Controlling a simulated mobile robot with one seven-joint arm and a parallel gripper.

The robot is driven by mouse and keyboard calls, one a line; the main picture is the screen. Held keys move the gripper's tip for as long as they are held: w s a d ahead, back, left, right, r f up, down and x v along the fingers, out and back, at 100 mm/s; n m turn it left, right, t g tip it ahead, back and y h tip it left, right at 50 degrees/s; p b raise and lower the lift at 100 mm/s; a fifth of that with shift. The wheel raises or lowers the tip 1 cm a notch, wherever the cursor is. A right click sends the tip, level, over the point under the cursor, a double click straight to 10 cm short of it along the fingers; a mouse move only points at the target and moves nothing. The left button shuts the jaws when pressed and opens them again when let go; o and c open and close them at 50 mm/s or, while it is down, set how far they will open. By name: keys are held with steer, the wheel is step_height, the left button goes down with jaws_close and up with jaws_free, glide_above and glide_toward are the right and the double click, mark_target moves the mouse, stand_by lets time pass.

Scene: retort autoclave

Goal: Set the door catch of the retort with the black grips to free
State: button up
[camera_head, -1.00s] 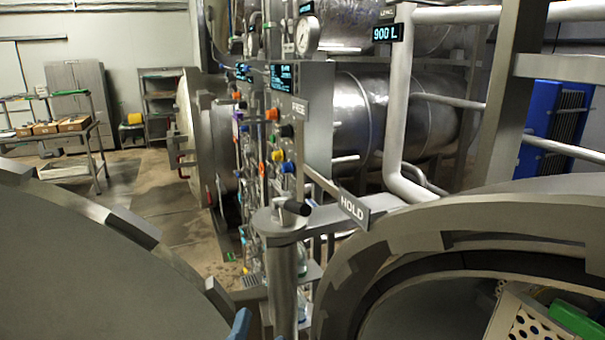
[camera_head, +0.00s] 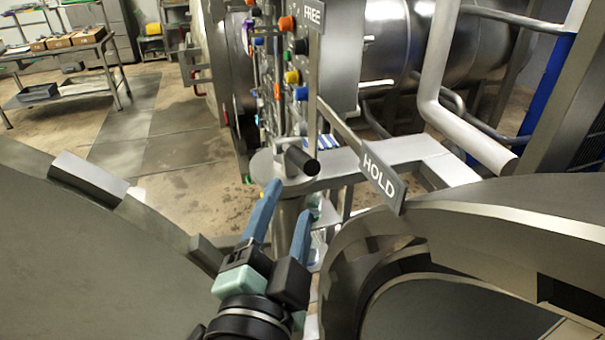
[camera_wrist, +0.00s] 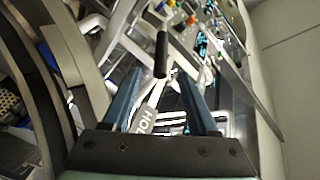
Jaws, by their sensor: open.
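The door catch is a short lever with a black grip (camera_head: 302,161), on top of a grey post (camera_head: 284,210) between the open door and the retort mouth. The grip points to the lower right, towards the side of the HOLD sign (camera_head: 383,177). The FREE sign (camera_head: 313,13) stands upright behind the catch. My gripper (camera_head: 289,200) has blue fingers, spread and empty, just below and on the near side of the grip. In the wrist view the black grip (camera_wrist: 161,54) shows just beyond and between the fingertips (camera_wrist: 160,74), seemingly apart from them.
The round door (camera_head: 70,250) fills the lower left, and the retort's rim (camera_head: 480,225) fills the lower right. Behind the catch is a panel with coloured knobs (camera_head: 292,77). A white pipe (camera_head: 440,90) runs down at right. Floor is clear at left, before a trolley (camera_head: 75,75).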

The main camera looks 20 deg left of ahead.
mark_target(300, 165)
steer(key=w, duration=0.6)
steer(key=w+a+p, duration=0.1)
steer(key=w, duration=0.2)
steer(key=shift+w+a+r, duration=0.1)
steer(key=shift+r, duration=0.1)
steer(key=shift+w+a+f, duration=0.1)
steer(key=shift+w+f, duration=0.05)
steer(key=shift+w, duration=0.6)
jaws_close()
stand_by(0.6)
